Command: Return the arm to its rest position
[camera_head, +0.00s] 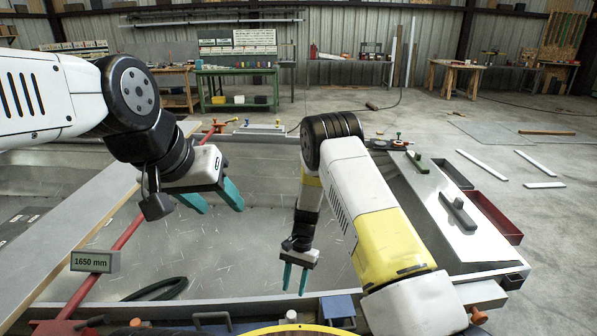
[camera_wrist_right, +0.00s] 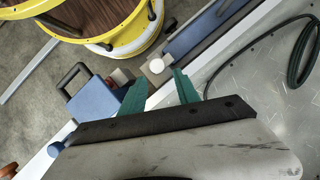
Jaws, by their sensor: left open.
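My left gripper (camera_head: 222,206) hangs over the left part of the metal hull. Its teal fingers are apart with nothing between them. My right gripper (camera_head: 294,285) points down near the hull's front edge, right of the middle. Its two teal fingers also show in the right wrist view (camera_wrist_right: 158,80), apart and with nothing held between them. The hull (camera_head: 250,235) is a wide, shallow grey metal bay with scratches on its floor. My right arm hides part of its right side.
A red bar with a "1650 mm" sign (camera_head: 95,262) crosses the left side. A blue box (camera_head: 337,307) sits at the front edge, near my right gripper. The hull's middle is clear.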

